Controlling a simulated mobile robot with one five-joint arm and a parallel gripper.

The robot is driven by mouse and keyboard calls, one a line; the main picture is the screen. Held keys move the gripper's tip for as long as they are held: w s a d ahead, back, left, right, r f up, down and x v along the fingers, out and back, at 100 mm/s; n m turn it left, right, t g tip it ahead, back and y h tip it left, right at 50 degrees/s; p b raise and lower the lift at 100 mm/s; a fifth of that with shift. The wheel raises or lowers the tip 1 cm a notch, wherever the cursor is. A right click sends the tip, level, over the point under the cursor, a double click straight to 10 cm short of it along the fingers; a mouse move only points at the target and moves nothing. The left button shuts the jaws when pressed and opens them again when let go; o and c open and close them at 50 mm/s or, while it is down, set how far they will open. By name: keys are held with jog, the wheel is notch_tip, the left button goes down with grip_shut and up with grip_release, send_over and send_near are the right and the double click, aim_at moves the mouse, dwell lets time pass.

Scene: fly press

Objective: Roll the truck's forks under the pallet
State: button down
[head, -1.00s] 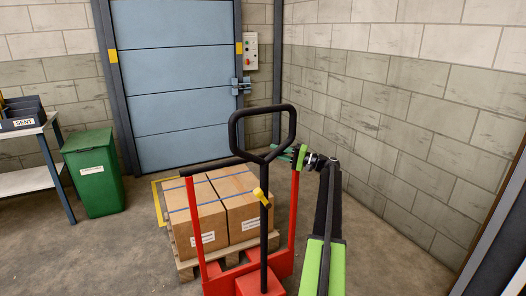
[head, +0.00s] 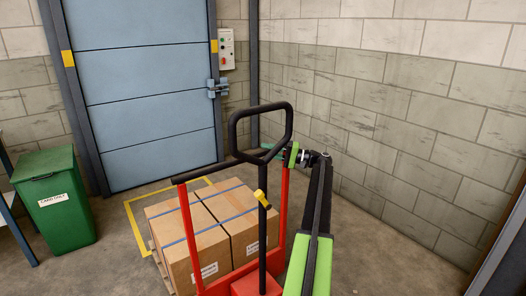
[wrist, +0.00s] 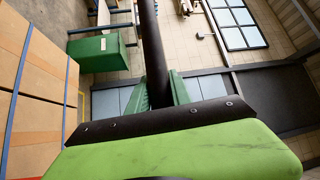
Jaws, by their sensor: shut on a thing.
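The pallet truck has a red frame (head: 282,205), a black crossbar, a black loop handle (head: 231,130) and a yellow lever (head: 262,201). It stands in front of me, facing the load. Two strapped cardboard boxes (head: 185,248) sit on the wooden pallet (head: 161,266), just beyond the truck's frame. The forks are hidden, so I cannot tell how far under the pallet they are. My gripper (head: 290,155) is shut on the crossbar at its right end. In the wrist view the black bar (wrist: 152,45) runs between the green fingers (wrist: 162,92).
A yellow floor outline (head: 134,224) lies around the pallet's far left side, before a blue door (head: 145,90). A green bin (head: 55,205) stands left. A block wall (head: 400,120) bounds the right, with bare floor before it.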

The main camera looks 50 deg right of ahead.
jog(key=shift+w+d, duration=0.2)
jog(key=c, duration=1.2)
grip_release()
jog(key=shift+w, duration=0.1)
jog(key=shift+o, duration=0.2)
jog(key=shift+s+d+f, duration=0.2)
jog(key=shift+s, duration=0.1)
jog(key=b+v, duration=0.1)
jog(key=v, duration=1)
jog(key=shift+s+r, duration=0.15)
jog(key=shift+s, duration=0.15)
jog(key=shift+a, duration=0.1)
